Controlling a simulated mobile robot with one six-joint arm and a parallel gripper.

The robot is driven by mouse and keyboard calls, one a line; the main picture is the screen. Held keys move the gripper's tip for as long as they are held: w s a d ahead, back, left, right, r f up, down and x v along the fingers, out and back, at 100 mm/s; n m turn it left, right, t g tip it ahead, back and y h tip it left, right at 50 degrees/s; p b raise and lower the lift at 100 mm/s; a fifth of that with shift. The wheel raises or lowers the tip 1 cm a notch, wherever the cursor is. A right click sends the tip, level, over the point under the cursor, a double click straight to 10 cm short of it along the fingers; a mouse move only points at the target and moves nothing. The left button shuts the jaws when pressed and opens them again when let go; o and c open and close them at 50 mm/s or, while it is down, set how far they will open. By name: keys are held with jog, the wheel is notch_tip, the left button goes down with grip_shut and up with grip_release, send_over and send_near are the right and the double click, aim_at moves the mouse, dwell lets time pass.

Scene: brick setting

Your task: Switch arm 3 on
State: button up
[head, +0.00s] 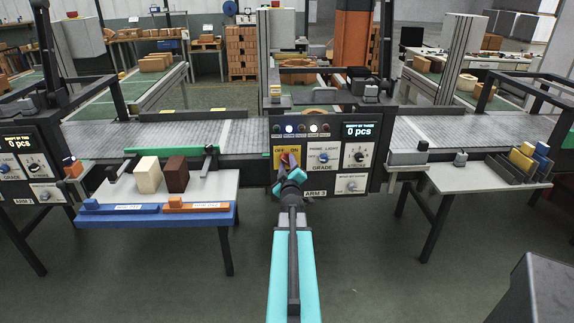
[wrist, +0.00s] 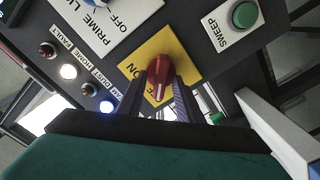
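The arm 3 control panel (head: 322,153) is in the middle of the head view, with a yellow plate (head: 277,157) marked OFF and ON. A red rotary switch (head: 291,157) sits on this plate. In the wrist view the red switch (wrist: 158,68) stands out from the yellow plate (wrist: 129,66). My gripper (head: 290,178) is at the panel, low in front of the switch.
Blue and white lamps (head: 289,128) are lit above, beside a display (head: 358,130) reading 0 pcs. A table (head: 212,184) with a cream block (head: 148,174) and a brown block (head: 177,174) stands left.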

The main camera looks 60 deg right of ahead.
jog(key=shift+c, duration=0.5)
grip_shut()
jog(key=shift+m, duration=0.4)
jog(key=m, duration=0.2)
jog(key=m+p, duration=0.1)
jog(key=m, duration=0.1)
jog(key=shift+s+d+r, duration=0.1)
jog(key=shift+r, duration=0.1)
jog(key=m+p, duration=0.2)
jog(key=m, duration=0.2)
jog(key=shift+s+m, duration=0.1)
jog(key=shift+m, duration=0.2)
jog(key=shift+s+d+f+m+p, duration=0.1)
jog(key=shift+m+p, duration=0.6)
jog(key=shift+m, duration=1.5)
jog(key=shift+s+d+m+p, duration=0.1)
jog(key=shift+m+p, duration=0.55)
jog(key=shift+m, duration=1.55)
